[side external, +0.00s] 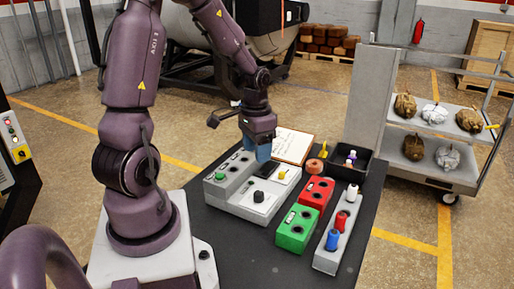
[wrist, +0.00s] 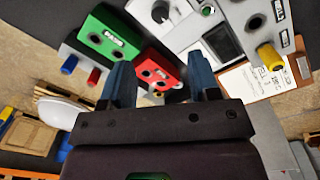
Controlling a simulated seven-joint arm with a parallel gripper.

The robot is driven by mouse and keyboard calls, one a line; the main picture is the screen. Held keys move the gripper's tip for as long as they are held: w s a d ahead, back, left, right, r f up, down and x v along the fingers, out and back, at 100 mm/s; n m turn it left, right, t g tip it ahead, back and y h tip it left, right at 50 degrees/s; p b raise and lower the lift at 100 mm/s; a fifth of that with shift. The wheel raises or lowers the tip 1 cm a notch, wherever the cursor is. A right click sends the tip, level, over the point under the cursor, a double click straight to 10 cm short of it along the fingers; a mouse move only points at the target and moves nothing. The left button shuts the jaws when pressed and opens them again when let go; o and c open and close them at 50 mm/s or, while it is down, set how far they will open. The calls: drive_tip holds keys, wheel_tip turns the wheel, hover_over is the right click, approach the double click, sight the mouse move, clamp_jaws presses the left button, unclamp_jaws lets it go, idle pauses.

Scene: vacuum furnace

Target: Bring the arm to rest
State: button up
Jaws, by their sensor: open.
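My gripper (side external: 263,152) hangs pointing down over the back part of the grey control box (side external: 232,172) on the dark table. In the wrist view its two blue fingers (wrist: 160,80) stand apart with nothing held between them. The red box (wrist: 158,68) shows beyond the gap between the fingers. I cannot tell from the side view whether the fingertips touch the control box. My arm is bent, with its wrist reaching out over the table.
A red box (side external: 313,191), a green box (side external: 297,229) and a grey strip with coloured cylinders (side external: 325,262) stand to the right. A clipboard (side external: 294,146) and a black bin (side external: 365,158) lie behind. A trolley (side external: 438,173) with lumps stands at the right.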

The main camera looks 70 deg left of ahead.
idle(0.4)
drive_tip(key=s+d+r+m+t, duration=0.1)
drive_tip(key=s+d+r+t, duration=0.1)
drive_tip(key=d+r, duration=0.6)
drive_tip(key=s+d+r+m+t, duration=0.1)
drive_tip(key=s+d+r+t, duration=0.2)
drive_tip(key=d+r, duration=0.6)
drive_tip(key=shift+s+d+y, duration=0.3)
drive_tip(key=shift+s+d, duration=0.05)
drive_tip(key=shift+s, duration=0.25)
